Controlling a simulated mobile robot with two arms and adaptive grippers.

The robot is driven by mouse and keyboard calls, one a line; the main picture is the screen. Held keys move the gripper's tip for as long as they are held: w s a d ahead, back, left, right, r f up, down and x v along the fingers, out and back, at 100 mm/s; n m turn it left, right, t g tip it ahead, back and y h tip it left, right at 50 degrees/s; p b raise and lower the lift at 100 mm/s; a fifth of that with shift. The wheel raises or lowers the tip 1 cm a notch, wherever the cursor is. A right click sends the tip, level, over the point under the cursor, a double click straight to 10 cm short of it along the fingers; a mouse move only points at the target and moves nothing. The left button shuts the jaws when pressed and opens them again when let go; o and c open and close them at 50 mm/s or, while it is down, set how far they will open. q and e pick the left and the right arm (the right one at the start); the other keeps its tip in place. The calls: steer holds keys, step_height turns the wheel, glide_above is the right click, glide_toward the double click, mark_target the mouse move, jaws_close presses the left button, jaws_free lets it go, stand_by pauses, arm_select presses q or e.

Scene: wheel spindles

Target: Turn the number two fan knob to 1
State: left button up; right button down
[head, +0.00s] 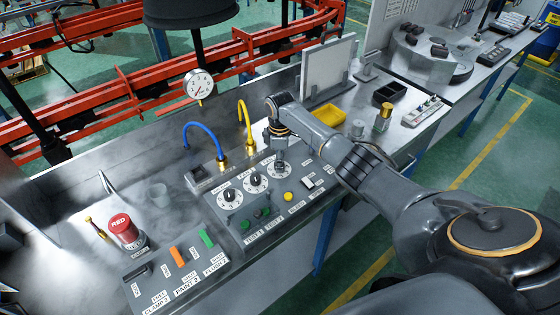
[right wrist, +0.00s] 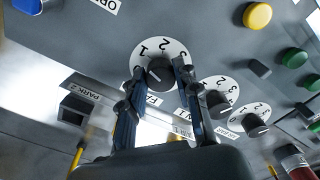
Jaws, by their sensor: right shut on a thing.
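A grey control panel (head: 240,215) on the bench carries three black knobs on white numbered dials, in a slanting row: a left knob (head: 229,194), a middle knob (head: 255,179) and a right knob, which my gripper covers in the head view. My right gripper (head: 279,160) points down at the right dial. In the right wrist view its fingers (right wrist: 157,85) are shut on the right knob (right wrist: 160,71), one on either side. Numbers 1, 2 and 3 show around it. The fan labels are too small or hidden to read. My left gripper is not in view.
A yellow button (head: 289,197) and green buttons (head: 266,212) sit in front of the dials. Blue (head: 203,130) and yellow (head: 246,125) hooked pipes stand behind. A red can (head: 122,228) stands left; a yellow tray (head: 328,115) lies behind right.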

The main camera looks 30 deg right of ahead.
steer(key=c, duration=1)
jaws_free()
steer(key=shift+r, duration=0.1)
step_height(320, 180, up, 12)
steer(key=shift+f, duration=0.1)
